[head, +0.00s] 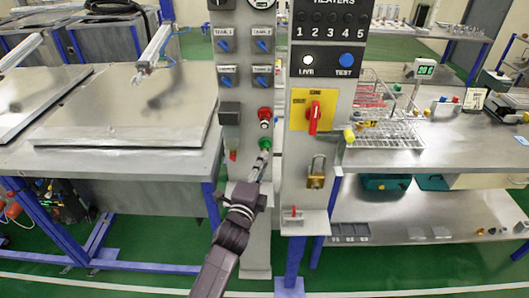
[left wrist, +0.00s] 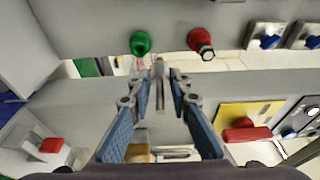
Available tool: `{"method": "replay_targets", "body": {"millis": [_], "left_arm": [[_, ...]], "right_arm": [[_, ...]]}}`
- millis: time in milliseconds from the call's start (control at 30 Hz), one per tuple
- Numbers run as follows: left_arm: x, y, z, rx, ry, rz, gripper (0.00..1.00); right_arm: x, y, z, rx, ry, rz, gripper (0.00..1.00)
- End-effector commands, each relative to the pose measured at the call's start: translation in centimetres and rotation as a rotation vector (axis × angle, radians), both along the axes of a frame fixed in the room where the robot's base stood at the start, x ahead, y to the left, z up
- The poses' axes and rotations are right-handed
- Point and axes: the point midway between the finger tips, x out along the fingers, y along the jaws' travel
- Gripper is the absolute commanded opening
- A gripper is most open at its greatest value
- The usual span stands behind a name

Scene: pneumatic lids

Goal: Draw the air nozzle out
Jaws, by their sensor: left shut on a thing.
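My left gripper (head: 258,172) reaches up to the front of the grey control column (head: 257,232), just below a green knob (head: 265,143). In the left wrist view its fingers (left wrist: 161,75) are closed about a thin, pale metal piece, apparently the air nozzle (left wrist: 160,68). The nozzle stands lengthwise between the fingertips, to the right of the green knob (left wrist: 141,43). The fingers hide part of it, and I cannot tell whether its end still sits in a holder. My right gripper is not in view.
A red knob (head: 265,114) sits just above the green one. To the right, a second panel carries a red switch on a yellow plate (head: 313,110) and a brass padlock (head: 317,172). A steel-topped table (head: 110,146) stands left, and a workbench (head: 400,158) with wire racks right.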

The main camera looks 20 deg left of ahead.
Motion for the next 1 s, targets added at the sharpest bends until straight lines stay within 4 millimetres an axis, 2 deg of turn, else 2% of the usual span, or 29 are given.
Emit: {"method": "replay_targets", "body": {"millis": [33,500,1000], "left_arm": [[-0.2,-0.1,0.7,-0.001,-0.001,-0.001,0.00],[-2.0,-0.6,3.3,0.000,0.000,-0.001,0.00],[-2.3,-0.7,3.6,0.000,-0.001,0.000,0.00]], "right_arm": [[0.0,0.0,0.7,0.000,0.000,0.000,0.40],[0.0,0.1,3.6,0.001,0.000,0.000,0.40],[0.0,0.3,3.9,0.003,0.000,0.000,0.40]]}}
